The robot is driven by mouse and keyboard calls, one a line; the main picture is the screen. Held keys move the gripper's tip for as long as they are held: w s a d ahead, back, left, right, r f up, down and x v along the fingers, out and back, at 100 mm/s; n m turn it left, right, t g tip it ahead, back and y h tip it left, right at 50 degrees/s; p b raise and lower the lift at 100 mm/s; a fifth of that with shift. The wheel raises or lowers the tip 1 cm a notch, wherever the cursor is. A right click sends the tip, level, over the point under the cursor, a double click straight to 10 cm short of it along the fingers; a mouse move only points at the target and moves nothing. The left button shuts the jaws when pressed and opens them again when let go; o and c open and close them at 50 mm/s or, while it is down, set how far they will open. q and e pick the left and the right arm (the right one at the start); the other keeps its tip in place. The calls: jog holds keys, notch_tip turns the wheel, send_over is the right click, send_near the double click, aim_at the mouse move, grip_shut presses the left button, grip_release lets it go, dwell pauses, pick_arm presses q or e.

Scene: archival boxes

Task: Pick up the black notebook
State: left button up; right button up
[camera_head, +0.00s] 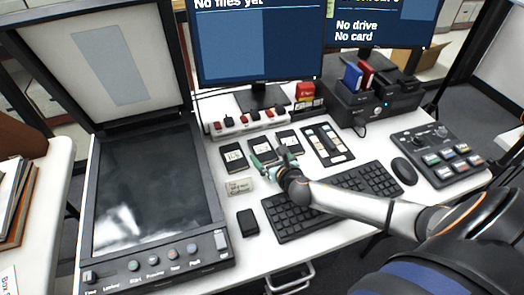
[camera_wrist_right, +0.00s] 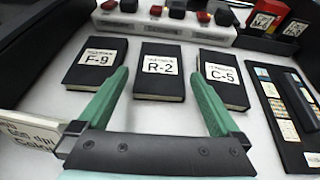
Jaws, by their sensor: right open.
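Three black notebooks with white labels lie in a row on the white desk. In the right wrist view they read F-9 (camera_wrist_right: 98,72), R-2 (camera_wrist_right: 160,83) and C-5 (camera_wrist_right: 223,92); they also show in the head view, left (camera_head: 231,165), middle (camera_head: 262,146) and right (camera_head: 287,135). My right gripper (camera_head: 268,155) is open and empty. In the right wrist view its green fingers (camera_wrist_right: 158,76) appear on either side of the R-2 notebook, with the tips toward the gaps beside it. I cannot tell its height above the desk. My left gripper is not in view.
A power strip (camera_head: 243,121) lies behind the notebooks. A flatbed scanner (camera_head: 150,190) with raised lid stands left. A small card (camera_head: 239,186), a black box (camera_head: 247,223), a keyboard (camera_head: 290,222) and a dark tray of slides (camera_head: 327,145) surround the row.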

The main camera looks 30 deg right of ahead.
aim_at(260, 145)
jog(key=shift+r+b+x, duration=0.15)
jog(key=shift+b+x, duration=0.1)
jog(key=shift+x, duration=1.2)
jog(key=shift+r+b+x, duration=0.15)
jog(key=shift+b+x, duration=0.1)
jog(key=shift+x, duration=1.2)
jog(key=shift+w, duration=0.1)
jog(key=shift+d, duration=0.1)
jog(key=c, duration=1.2)
